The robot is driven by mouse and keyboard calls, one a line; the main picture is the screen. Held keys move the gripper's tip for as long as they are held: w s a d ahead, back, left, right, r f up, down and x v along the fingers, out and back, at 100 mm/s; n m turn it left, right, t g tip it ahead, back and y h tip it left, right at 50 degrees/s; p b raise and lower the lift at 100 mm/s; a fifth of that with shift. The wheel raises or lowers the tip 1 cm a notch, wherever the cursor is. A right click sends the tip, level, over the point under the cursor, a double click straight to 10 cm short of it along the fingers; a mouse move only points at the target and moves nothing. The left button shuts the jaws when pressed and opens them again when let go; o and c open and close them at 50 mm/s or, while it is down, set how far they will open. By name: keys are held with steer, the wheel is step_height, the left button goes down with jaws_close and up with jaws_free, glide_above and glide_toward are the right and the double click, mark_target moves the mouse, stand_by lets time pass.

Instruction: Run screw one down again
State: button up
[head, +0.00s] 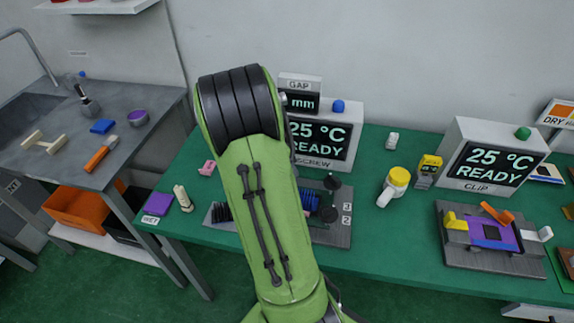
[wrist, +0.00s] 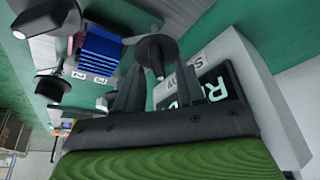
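The screw fixture's grey plate (head: 341,232) lies on the green table, mostly hidden behind my green arm in the head view. Two black screw knobs stand at its right side, an upper one (head: 331,181) by tag 1 and a lower one (head: 328,213) by tag 2. In the wrist view a dark round knob (wrist: 155,50) on a post lies just beyond and between the fingertips of my gripper (wrist: 158,78). The fingers are apart; I see no contact. A blue ribbed block (wrist: 99,51) is beside that knob. I cannot tell which number this knob has.
The SCREW display (head: 320,138) reads 25 °C READY behind the plate. A GAP display (head: 304,102) shows "mm", its figure hidden. The CLIP fixture (head: 490,240) is at the right. Front table is clear.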

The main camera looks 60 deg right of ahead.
steer(key=p+v, duration=0.4)
steer(key=v, duration=1.1)
steer(key=shift+a+r, duration=0.25)
steer(key=shift+r, duration=0.1)
